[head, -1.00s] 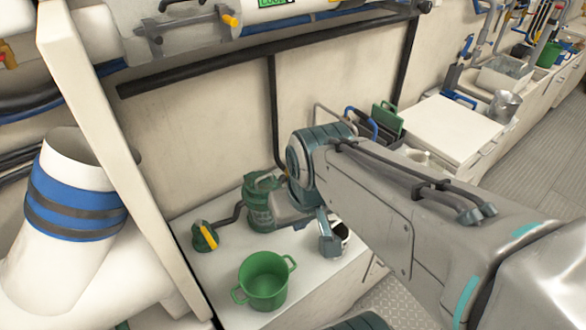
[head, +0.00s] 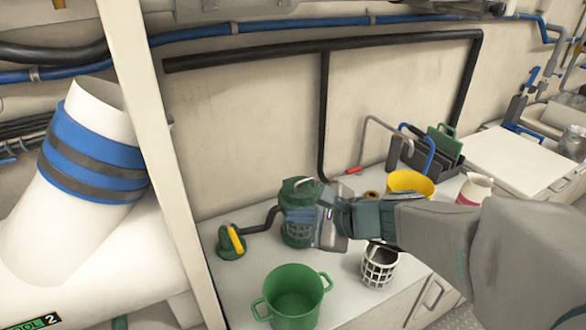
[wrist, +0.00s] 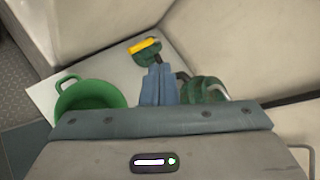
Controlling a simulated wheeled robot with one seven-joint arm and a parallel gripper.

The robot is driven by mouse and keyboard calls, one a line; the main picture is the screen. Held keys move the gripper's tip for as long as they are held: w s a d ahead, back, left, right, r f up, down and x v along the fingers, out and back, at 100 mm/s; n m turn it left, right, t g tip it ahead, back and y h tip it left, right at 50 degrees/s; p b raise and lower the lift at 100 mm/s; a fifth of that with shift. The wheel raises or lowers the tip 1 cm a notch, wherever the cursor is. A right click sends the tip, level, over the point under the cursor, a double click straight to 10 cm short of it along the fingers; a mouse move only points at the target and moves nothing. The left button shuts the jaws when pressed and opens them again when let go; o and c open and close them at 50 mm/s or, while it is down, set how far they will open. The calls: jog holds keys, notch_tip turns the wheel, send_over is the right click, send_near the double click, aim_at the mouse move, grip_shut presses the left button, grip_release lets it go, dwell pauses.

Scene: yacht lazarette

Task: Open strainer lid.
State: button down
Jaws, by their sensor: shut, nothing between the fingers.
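The green strainer (head: 298,186) stands on the white counter against the back wall, its lid on top. My gripper (head: 301,216) is in front of the strainer's body, below the lid, and hides part of it. In the wrist view my blue fingers (wrist: 159,85) are together and empty. The strainer (wrist: 205,90) shows just right of them, partly hidden by my gripper's body. Whether the fingers touch the strainer I cannot tell.
A green valve with a yellow handle (head: 234,241) joins the strainer by a dark hose. A green pot (head: 293,296) and a white basket (head: 379,268) stand in front. A yellow bucket (head: 409,183) is to the right. A white post (head: 165,150) rises at left.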

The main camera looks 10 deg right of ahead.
aim_at(314, 200)
jog(key=shift+w+d+f+m+t+h+b, duration=2)
jog(key=shift+w+d+f+m+t+b, duration=1.1)
jog(key=shift+w+d+m, duration=2.55)
jog(key=w+a, duration=0.1)
jog(key=w+a+f+m, duration=0.1)
jog(key=w, duration=0.1)
jog(key=w+a+m, duration=0.1)
jog(key=w+a, duration=0.1)
jog(key=shift+w+f, duration=0.15)
jog(key=shift+w+r+p, duration=0.1)
jog(key=shift+r+p, duration=0.3)
jog(key=shift+p, duration=0.35)
jog(key=shift+a, duration=0.1)
